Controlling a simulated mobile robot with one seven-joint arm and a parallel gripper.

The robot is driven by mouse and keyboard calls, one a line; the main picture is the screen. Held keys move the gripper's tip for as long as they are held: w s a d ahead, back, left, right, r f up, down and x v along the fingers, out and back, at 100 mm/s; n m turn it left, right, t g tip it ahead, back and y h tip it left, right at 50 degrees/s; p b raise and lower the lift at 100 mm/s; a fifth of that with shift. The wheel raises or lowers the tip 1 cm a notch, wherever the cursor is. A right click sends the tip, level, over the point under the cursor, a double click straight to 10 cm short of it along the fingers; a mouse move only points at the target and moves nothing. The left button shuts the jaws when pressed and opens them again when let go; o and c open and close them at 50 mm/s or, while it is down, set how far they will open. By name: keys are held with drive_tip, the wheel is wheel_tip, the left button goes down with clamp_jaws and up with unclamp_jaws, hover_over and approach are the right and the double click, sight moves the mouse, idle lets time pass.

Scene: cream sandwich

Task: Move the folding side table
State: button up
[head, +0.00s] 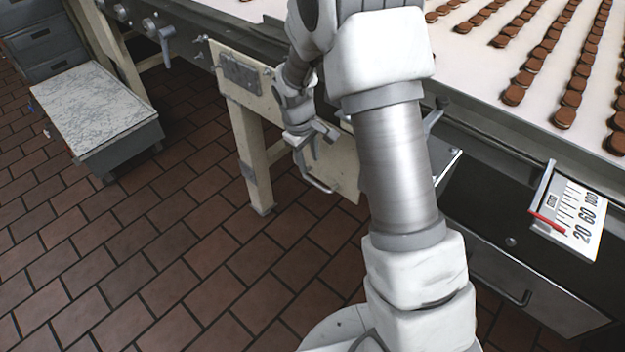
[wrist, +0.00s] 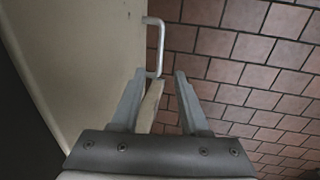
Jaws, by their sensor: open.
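A cream panel with a metal bar handle, which looks like the folding side table (head: 347,183), hangs down beside the machine's frame, partly hidden behind my arm. It fills the left of the wrist view (wrist: 85,55). Its U-shaped handle (head: 318,183) sticks out from its face, and the handle also shows in the wrist view (wrist: 160,45). My gripper (head: 312,142) is open and close to the handle. In the wrist view the handle's near end lies just ahead of the gap between the fingertips (wrist: 160,76). I cannot tell whether the fingers touch it.
A conveyor (head: 490,75) carrying rows of brown biscuits runs along the back and right. A cream leg (head: 254,165) stands left of the panel. A low grey cabinet (head: 95,108) with a marbled top is at the left. The brick-tiled floor (head: 150,260) in front is clear.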

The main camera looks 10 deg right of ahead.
sight(314, 181)
drive_tip(key=f, duration=0.2)
drive_tip(key=f+b, duration=0.1)
drive_tip(key=f, duration=0.2)
drive_tip(key=w+d+f+b, duration=0.1)
drive_tip(key=f, duration=0.2)
drive_tip(key=shift+d, duration=0.1)
drive_tip(key=shift+c, duration=0.2)
clamp_jaws()
idle(1.0)
